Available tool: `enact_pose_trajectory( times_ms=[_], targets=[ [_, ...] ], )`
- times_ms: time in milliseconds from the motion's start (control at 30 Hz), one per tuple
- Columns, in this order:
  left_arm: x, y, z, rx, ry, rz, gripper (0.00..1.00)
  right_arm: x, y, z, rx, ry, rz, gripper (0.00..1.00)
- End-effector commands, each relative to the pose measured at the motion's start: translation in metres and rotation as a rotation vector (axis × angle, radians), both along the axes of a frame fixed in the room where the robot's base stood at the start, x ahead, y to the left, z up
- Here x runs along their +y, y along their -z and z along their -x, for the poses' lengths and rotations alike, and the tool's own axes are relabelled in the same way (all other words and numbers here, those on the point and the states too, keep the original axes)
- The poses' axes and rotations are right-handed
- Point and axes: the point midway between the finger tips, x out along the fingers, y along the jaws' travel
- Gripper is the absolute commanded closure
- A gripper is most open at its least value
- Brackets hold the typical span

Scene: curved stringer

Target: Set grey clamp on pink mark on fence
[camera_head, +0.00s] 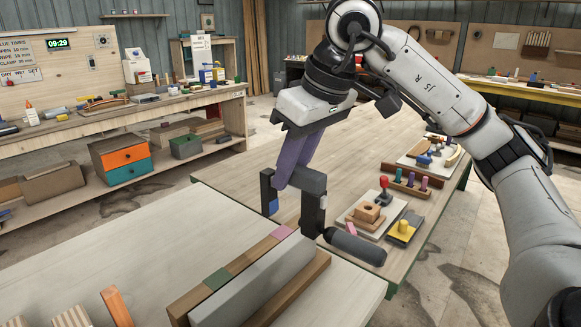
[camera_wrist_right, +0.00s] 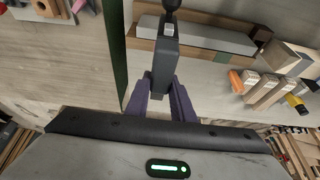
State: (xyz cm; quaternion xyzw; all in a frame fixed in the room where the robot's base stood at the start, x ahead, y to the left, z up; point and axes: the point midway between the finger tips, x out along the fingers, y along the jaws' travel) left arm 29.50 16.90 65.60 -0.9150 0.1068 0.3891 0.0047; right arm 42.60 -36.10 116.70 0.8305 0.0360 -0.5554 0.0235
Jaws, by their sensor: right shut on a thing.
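My right gripper (camera_head: 292,182) is shut on the grey clamp (camera_head: 308,181), its purple fingers around the clamp's bar. The clamp hangs with its jaws down; a blue pad (camera_head: 273,206) shows on the left jaw, and a thick dark grey handle (camera_head: 355,247) sticks out at the right. It is at the far end of the fence (camera_head: 188,299), close to the pink mark (camera_head: 281,232). I cannot tell whether it touches the fence. The clamp (camera_wrist_right: 165,62) also shows between the fingers in the right wrist view. My left gripper is not in view.
A green mark (camera_head: 217,278) lies nearer along the fence, beside a long grey strip (camera_head: 255,285). Wooden blocks and an orange-ended piece (camera_head: 116,306) stand at the near left. A tray with a red-knobbed tool (camera_head: 384,187) and a yellow block (camera_head: 403,229) lie right of the clamp.

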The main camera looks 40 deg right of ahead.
Motion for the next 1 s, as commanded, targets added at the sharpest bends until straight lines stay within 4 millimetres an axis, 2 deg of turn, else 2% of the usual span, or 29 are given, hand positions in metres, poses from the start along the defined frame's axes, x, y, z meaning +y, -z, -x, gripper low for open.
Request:
enact_pose_trajectory(
  times_ms=[200, 1000],
  targets=[
    [0.0, 0.015, 0.0, 0.0, 0.0, 0.0, 0.62, 0.0, 0.016, 0.0, -0.005, 0.001, -0.001, 1.0],
    [0.0, 0.017, -0.002, -0.002, 0.001, 0.0, 0.62, 0.0, 0.019, 0.0, -0.005, 0.001, -0.001, 1.0]
  ],
)
